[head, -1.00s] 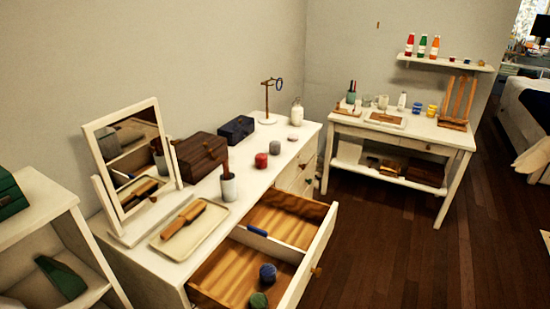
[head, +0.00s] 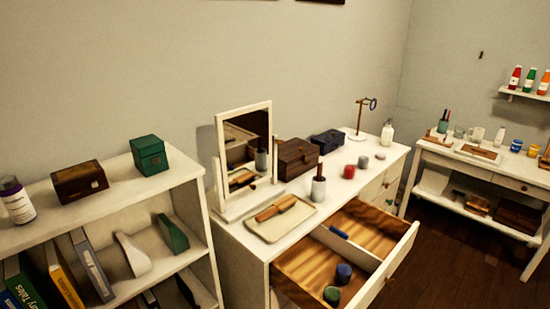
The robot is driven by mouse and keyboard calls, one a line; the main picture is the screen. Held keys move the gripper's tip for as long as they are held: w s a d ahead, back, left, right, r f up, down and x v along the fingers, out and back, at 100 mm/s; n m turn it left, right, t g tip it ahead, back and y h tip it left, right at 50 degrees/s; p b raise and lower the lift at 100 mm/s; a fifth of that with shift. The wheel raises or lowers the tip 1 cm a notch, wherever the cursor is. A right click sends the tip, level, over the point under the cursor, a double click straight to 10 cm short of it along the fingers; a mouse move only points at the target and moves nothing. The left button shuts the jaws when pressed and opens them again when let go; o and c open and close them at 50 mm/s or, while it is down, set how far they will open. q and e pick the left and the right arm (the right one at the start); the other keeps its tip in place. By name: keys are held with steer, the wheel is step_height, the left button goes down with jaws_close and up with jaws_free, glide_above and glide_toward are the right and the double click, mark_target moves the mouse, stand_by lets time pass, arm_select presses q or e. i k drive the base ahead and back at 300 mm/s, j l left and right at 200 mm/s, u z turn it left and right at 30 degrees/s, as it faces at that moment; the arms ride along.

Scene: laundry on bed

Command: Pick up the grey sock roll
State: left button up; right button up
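A small grey roll (head: 362,162), which looks like the grey sock roll, stands on top of the white dresser (head: 240,236). It is between a red roll (head: 349,171) and a pale pinkish roll (head: 380,155). The dresser's top drawer (head: 400,257) is pulled open. A blue roll (head: 343,272) and a green roll (head: 332,295) are in its near compartment. Neither of my grippers shows in the head view.
A tilting mirror (head: 244,150), a tray with a brush (head: 277,208), a cup (head: 318,188) and boxes (head: 297,158) stand on the dresser. A white bookshelf (head: 120,180) is at the left. A white side table (head: 480,172) stands at the right, with dark floor before it.

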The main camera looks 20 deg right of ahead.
mark_target(363, 160)
steer(key=l+u, duration=0.2)
steer(key=u, duration=0.25)
steer(key=i+l+u, duration=0.1)
steer(key=l+u, duration=0.15)
steer(key=u, duration=0.25)
steer(key=l+u, duration=0.2)
steer(key=u, duration=0.25)
steer(key=l+u, duration=0.2)
steer(key=u, duration=0.3)
steer(key=k+l, duration=0.15)
steer(key=l, duration=0.2)
steer(key=k+l, duration=0.15)
steer(key=l, duration=0.2)
steer(key=k+l, duration=0.15)
steer(key=l, duration=0.2)
steer(key=k+l, duration=0.15)
steer(key=l, duration=0.2)
steer(key=k+l, duration=0.15)
steer(key=l, duration=0.2)
steer(key=k+l, duration=0.15)
steer(key=l, duration=0.25)
steer(key=k+l, duration=0.15)
steer(key=l, duration=0.2)
steer(key=k+l, duration=0.15)
steer(key=l, duration=0.2)
